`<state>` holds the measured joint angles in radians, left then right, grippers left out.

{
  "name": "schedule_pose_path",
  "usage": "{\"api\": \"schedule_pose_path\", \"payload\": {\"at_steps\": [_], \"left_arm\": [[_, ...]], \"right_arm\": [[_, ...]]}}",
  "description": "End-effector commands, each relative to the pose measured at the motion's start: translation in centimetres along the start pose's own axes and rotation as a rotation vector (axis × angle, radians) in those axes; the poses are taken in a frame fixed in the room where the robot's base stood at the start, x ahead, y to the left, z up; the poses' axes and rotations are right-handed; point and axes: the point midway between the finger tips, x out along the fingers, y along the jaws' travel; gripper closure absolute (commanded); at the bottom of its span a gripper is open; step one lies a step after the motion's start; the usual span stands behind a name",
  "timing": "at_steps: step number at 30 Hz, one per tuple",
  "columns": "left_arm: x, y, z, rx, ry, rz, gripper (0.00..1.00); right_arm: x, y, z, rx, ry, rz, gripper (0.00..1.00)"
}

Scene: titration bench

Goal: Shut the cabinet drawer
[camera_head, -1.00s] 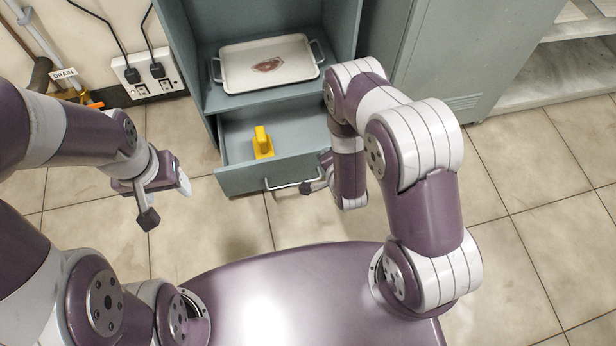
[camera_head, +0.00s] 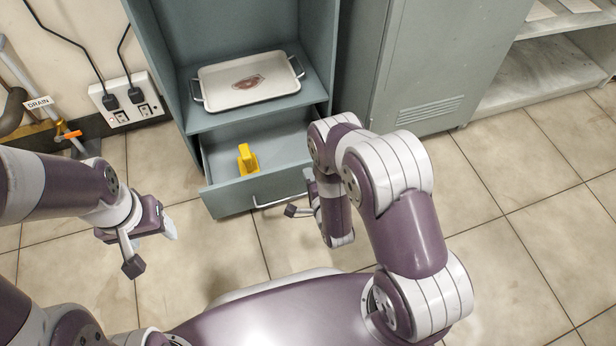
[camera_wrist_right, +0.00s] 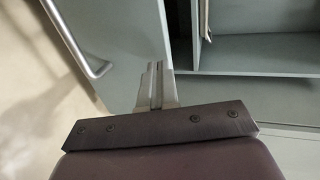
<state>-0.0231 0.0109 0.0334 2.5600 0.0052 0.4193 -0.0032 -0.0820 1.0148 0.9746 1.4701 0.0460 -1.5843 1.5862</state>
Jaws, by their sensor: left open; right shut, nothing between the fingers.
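The grey-green cabinet drawer (camera_head: 236,198) is pulled out, with its bar handle (camera_head: 280,201) across the front. The handle also shows at the upper left of the right wrist view (camera_wrist_right: 75,40). My right gripper (camera_head: 291,211) is in front of the drawer near the handle's right end, partly hidden by its own arm. In the right wrist view its fingers (camera_wrist_right: 155,82) are together with nothing between them, to the right of the handle; contact with the drawer front cannot be told. My left gripper (camera_head: 152,244) is open and empty, left of the drawer.
A yellow object (camera_head: 247,159) is inside the drawer. A white tray (camera_head: 215,82) with a reddish-brown item stands on the cabinet shelf above. A grey locker (camera_head: 430,60) stands at the right. Wall sockets (camera_head: 128,98) are at the left. The tiled floor before the drawer is clear.

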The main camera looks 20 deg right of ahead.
Motion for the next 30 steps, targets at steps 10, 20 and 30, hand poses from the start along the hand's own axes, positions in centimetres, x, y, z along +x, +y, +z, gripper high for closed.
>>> {"api": "schedule_pose_path", "payload": {"at_steps": [10, 20, 30], "left_arm": [[0.9, 0.0, 0.1, 0.0, 0.0, 0.0, 0.36], [1.0, 0.0, 0.1, 0.0, 0.0, 0.0, 0.36], [2.0, 0.0, 0.2, 0.0, 0.0, 0.0, 0.36]], "right_arm": [[1.5, -0.5, 0.0, 0.0, 0.0, 0.001, 1.0], [2.0, -0.7, 0.0, 0.0, 0.0, 0.0, 1.0], [7.5, -2.3, 0.0, 0.0, -0.001, -0.004, 1.0]]}}
